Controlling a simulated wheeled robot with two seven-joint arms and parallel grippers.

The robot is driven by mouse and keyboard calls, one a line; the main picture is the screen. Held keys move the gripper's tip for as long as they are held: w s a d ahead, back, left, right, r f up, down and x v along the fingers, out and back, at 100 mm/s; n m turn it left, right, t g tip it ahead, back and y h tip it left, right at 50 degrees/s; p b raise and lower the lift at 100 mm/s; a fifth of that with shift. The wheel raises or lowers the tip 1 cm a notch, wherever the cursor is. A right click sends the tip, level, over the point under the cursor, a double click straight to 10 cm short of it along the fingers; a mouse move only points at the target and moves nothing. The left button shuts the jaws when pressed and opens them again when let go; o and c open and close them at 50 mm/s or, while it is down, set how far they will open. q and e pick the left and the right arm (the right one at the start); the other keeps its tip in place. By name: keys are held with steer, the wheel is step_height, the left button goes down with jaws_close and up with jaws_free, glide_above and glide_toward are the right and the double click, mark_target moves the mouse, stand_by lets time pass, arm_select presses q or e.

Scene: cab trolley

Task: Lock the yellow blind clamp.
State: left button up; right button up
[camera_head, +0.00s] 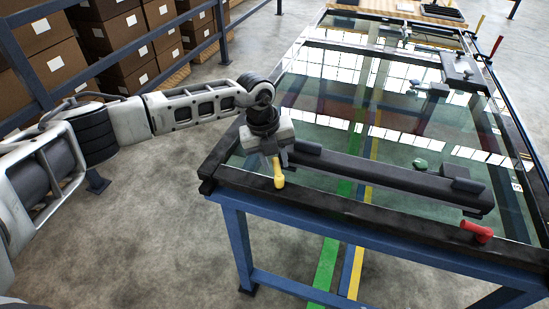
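The yellow blind clamp handle (278,176) is at the near left corner of the glass-topped trolley, at the left end of a long black bar (390,178). Its rounded end points down towards the near edge. My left gripper (275,160) is directly above and against this handle, pointing down. The gripper body hides the upper part of the clamp. The fingers are too small and overlapped to show whether they are closed on the handle. My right gripper is out of view.
A red handle (477,231) sits at the trolley's near right, and another red handle (480,22) is at the far right. A small green object (420,164) is on the glass. Boxes (55,65) stand behind a blue rail at left.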

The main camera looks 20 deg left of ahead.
arm_select(q)
jaws_close()
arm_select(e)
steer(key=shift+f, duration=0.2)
arm_select(q)
steer(key=shift+w+d+f+m+b, duration=0.1)
steer(key=shift+w+d+m+b, duration=0.15)
steer(key=shift+m+b, duration=0.6)
steer(key=shift+d+m+g+b, duration=0.25)
steer(key=shift+m+b, duration=0.2)
steer(key=shift+m, duration=0.3)
steer(key=shift+w+d+m+g+b, duration=0.15)
steer(key=shift+d+m+g+b, duration=0.15)
steer(key=shift+m+b, duration=0.75)
steer(key=shift+d+m, duration=0.15)
steer(key=shift+m, duration=0.3)
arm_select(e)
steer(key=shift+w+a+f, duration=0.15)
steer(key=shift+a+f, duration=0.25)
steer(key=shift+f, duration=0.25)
arm_select(q)
steer(key=shift+r, duration=0.2)
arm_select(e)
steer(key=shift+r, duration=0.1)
